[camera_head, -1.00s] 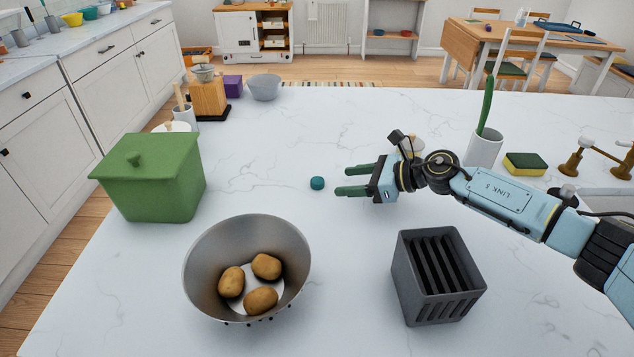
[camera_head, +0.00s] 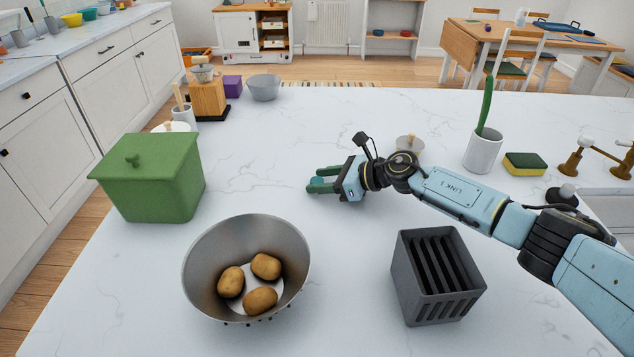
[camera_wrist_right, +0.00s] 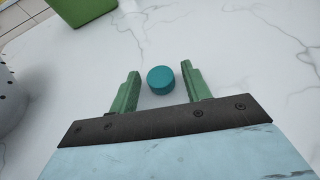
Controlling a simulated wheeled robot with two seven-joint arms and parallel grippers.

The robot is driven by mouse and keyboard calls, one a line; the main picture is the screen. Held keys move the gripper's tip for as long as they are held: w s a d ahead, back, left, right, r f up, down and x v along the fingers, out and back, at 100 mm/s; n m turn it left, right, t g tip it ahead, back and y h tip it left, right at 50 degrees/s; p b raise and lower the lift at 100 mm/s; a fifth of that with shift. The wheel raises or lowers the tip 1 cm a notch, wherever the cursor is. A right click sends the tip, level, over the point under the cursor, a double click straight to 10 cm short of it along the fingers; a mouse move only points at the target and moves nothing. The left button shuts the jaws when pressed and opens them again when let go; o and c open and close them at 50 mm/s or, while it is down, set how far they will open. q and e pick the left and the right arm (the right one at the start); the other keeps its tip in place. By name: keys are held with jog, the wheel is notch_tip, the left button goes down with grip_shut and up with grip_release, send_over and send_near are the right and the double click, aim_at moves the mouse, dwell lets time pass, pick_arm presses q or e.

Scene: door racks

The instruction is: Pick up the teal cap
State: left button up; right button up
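The teal cap (camera_wrist_right: 161,80) is a small round disc on the white marble counter. In the wrist view it lies between the two green fingers of my right gripper (camera_wrist_right: 158,88), with a gap on each side. In the head view the right gripper (camera_head: 316,180) reaches in from the right, low over the counter, its fingers pointing left. There the cap (camera_head: 317,180) is partly hidden between the fingers. The right gripper is open. My left gripper is not in view.
A green lidded box (camera_head: 150,180) stands at the left. A metal colander (camera_head: 208,285) with potatoes is in front, and a dark slotted holder (camera_head: 438,300) is at front right. A white cup (camera_head: 484,152) and a sponge (camera_head: 525,163) are at the right. The counter behind the gripper is mostly clear.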

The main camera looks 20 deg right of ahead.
jog(key=c, duration=0.8)
